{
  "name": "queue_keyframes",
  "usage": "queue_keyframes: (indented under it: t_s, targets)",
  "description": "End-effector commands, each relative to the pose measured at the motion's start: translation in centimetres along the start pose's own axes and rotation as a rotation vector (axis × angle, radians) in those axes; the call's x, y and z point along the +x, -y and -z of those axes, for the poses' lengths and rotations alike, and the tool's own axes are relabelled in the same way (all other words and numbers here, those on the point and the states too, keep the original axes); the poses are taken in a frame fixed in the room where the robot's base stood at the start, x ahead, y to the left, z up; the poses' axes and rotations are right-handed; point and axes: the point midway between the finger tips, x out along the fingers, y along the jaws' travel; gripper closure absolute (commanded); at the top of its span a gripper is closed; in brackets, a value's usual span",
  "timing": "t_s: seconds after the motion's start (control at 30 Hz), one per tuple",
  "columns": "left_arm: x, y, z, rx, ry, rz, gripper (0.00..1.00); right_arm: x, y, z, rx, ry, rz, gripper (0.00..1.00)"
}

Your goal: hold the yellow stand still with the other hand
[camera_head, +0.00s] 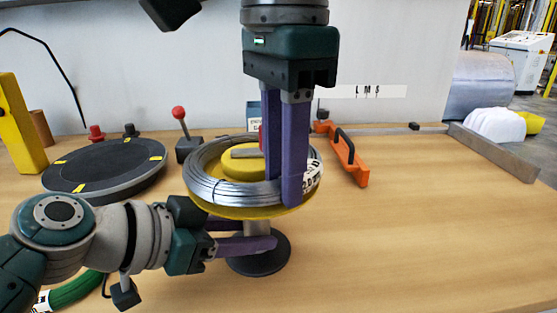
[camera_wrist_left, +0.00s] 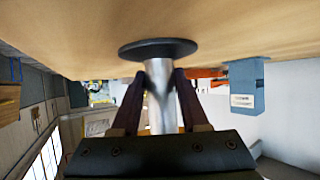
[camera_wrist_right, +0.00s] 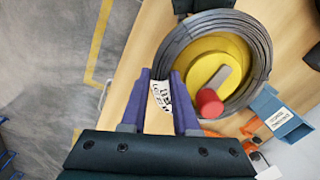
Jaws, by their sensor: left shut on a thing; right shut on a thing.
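The yellow stand (camera_head: 240,212) is a yellow disc on a grey post (camera_wrist_left: 158,90) with a round dark base (camera_head: 262,258). It stands upright on the table. My left gripper (camera_head: 270,243) is shut on the post, below the disc and above the base. A grey wire coil (camera_wrist_right: 255,35) lies around the stand's yellow hub (camera_wrist_right: 205,65). My right gripper (camera_wrist_right: 160,75) points down and is shut at the coil's rim, one finger on each side. A white printed label (camera_head: 313,175) shows beside its fingers; I cannot tell whether it is pinched too. The fingers hide part of the coil.
A dark turntable (camera_head: 105,168) and a red-knobbed lever (camera_head: 180,125) stand left of the coil. An orange tool (camera_head: 348,160) lies behind right. A blue box (camera_wrist_right: 275,112) is behind the coil. A green ring (camera_head: 75,290) is at front left.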

Motion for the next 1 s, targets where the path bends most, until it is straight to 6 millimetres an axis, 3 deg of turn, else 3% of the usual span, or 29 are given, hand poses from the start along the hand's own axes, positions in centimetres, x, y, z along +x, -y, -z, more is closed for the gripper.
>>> queue_keyframes:
  t_s: [0.03,0.33,0.63,1.0]
  targets:
    - [0.0,0.0,0.0,-0.001,0.0,-0.001,0.87,-0.1,0.1,0.0,0.0,0.001,0.003,0.68]
    - [0.0,0.0,0.0,-0.001,0.0,-0.001,0.87,-0.1,0.0,0.0,0.0,0.0,0.001,0.36]
    - [0.0,-0.1,0.0,0.0,0.0,-0.002,0.87,-0.5,0.0,0.0,0.001,-0.001,0.001,0.36]
    - [0.0,-0.1,0.0,0.0,0.0,-0.001,0.87,-6.5,0.0,0.0,0.0,0.0,0.002,0.36]
